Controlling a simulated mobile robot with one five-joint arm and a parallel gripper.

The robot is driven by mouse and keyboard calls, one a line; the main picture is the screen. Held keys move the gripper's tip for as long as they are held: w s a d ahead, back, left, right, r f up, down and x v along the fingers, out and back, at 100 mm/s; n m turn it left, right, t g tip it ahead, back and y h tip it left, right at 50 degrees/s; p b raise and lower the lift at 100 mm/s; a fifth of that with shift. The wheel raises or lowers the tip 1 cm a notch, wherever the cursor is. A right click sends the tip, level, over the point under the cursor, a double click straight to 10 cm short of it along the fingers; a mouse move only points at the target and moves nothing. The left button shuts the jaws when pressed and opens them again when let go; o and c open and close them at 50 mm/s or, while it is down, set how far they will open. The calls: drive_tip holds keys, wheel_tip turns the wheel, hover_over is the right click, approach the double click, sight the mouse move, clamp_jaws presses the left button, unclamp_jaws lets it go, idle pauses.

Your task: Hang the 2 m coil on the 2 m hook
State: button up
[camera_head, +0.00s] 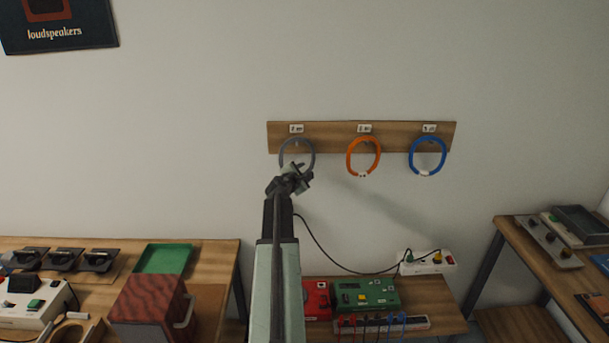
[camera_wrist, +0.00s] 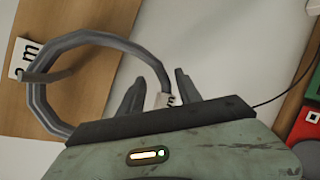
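The grey coil (camera_head: 311,150) is at the left hook of the wooden wall rack, under a label (camera_head: 296,129) that seems to read 2 m. In the wrist view the grey coil (camera_wrist: 37,101) loops around the hook (camera_wrist: 47,76), which crosses its upper left side in the picture. The label beside it (camera_wrist: 22,59) shows an "m"; its number is unclear. My gripper (camera_head: 303,171) is at the coil's lower edge. In the wrist view its fingers (camera_wrist: 158,92) stand apart, with the coil's white tag (camera_wrist: 164,100) between them and space on both sides.
An orange coil (camera_head: 350,165) and a blue coil (camera_head: 412,158) hang to the right on the same rack (camera_head: 330,138). Below are a bench with a green box (camera_head: 366,293) and a power strip (camera_head: 428,263). The wall around the rack is clear.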

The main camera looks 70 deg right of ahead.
drive_tip(key=p+v, duration=0.2)
drive_tip(key=v, duration=0.6)
wheel_tip(320, 180, down, 7)
drive_tip(key=b, duration=0.7)
idle(0.7)
drive_tip(key=shift+s, duration=0.1)
idle(0.4)
